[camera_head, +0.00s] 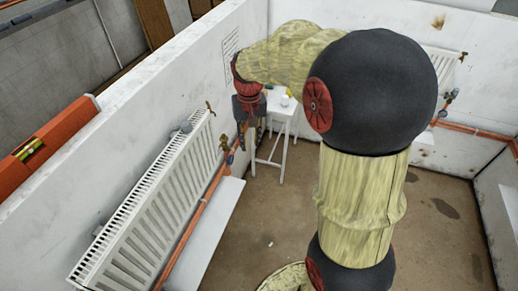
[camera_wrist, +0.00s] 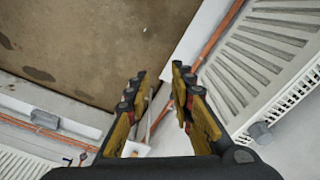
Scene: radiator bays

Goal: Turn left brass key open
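The left radiator (camera_head: 150,210) hangs on the left white wall. A small brass key (camera_head: 210,107) stands at its upper right end, and a brass valve piece (camera_head: 224,143) sits just below and right of it. My gripper (camera_head: 250,136) points down to the right of these brass parts, apart from the key. In the wrist view my gripper (camera_wrist: 160,88) has its two yellow-and-black fingers spread with nothing between them. The radiator (camera_wrist: 245,80) shows at the right there, with a grey knob (camera_wrist: 262,133) near its edge. I cannot make out the left brass key in the wrist view.
A white stool (camera_head: 278,108) with small items on it stands behind my gripper. Copper pipe (camera_head: 205,205) runs beside the radiator. Another radiator (camera_head: 443,68) with a brass key (camera_head: 462,57) is on the back wall. An orange level (camera_head: 55,145) lies on the left wall top. The floor (camera_head: 425,235) is mostly clear.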

